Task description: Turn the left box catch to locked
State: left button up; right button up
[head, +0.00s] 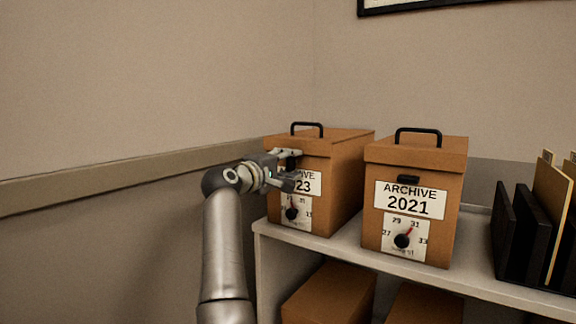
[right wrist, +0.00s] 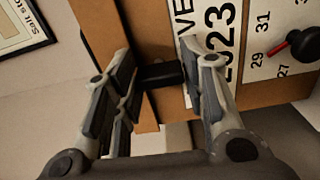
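The left box (head: 343,180) is brown with a black top handle and a label ending in 23; the right wrist view shows 2023 on it. Its black catch (right wrist: 162,75) sits at the lid edge beside the label. I cannot tell its turned position. My right gripper (head: 291,169) is at the front of this box and hides part of the label and most of the catch in the head view. In the right wrist view its fingers (right wrist: 160,92) are spread, one on each side of the catch, with gaps visible. My left gripper is not in view.
The ARCHIVE 2021 box (head: 414,160), with its own black catch (head: 408,179) and dial (head: 402,240), stands to the right on the shelf (head: 468,262). Black file holders (head: 515,235) stand farther right. A wall rail (head: 130,167) runs along the left.

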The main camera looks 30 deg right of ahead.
jog(key=o, duration=0.3)
jog(key=shift+o, duration=0.2)
